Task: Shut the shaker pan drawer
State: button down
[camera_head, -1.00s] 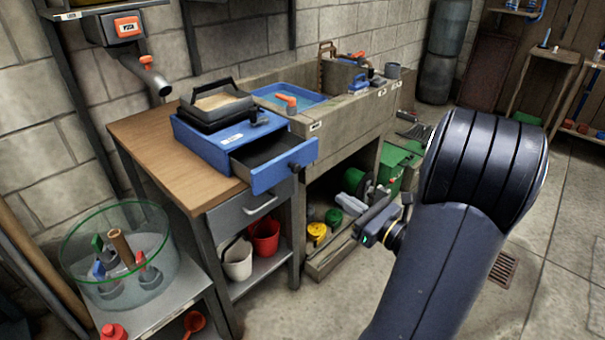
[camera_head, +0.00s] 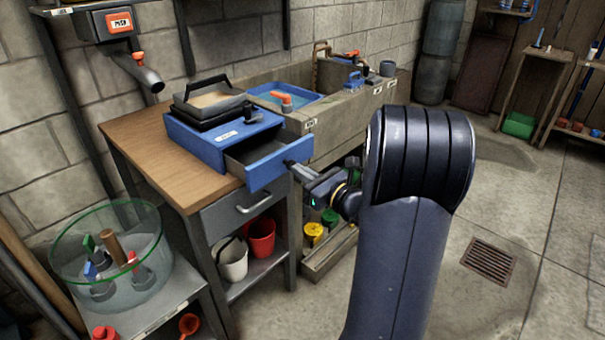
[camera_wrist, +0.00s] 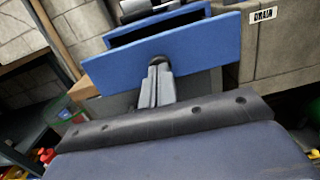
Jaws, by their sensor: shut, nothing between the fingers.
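The shaker pan drawer (camera_head: 264,172) has a blue front and sticks out of a blue case (camera_head: 206,146) on the wooden-topped bench. Its dark inside shows behind the front panel. My gripper (camera_head: 292,165) is shut and empty, with its tips at the drawer's front face. In the wrist view, the closed fingers (camera_wrist: 157,84) point at the blue drawer front (camera_wrist: 205,52) and reach the dark knob (camera_wrist: 159,61). They appear to meet the knob, but I cannot tell whether they press on it. The knob is mostly hidden in the head view.
A black-handled tray (camera_head: 212,102) sits on top of the case. The stone sink (camera_head: 345,118) with a blue tray (camera_head: 270,96) stands close to its right. A grey bench drawer (camera_head: 248,205) is below. A glass tub (camera_head: 110,255) stands at the left. Open floor lies at the right.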

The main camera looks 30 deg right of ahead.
jog(key=b, duration=0.1)
send_near(270, 153)
jog(key=w+a+r, duration=0.2)
jog(key=w+a, duration=0.1)
jog(key=w+a+r, duration=0.1)
jog(key=a, duration=0.1)
jog(key=shift+w+r, duration=0.1)
jog(key=shift+w, duration=0.1)
jog(key=shift+w+r, duration=0.1)
jog(key=shift+r, duration=0.1)
jog(key=shift+a, duration=0.1)
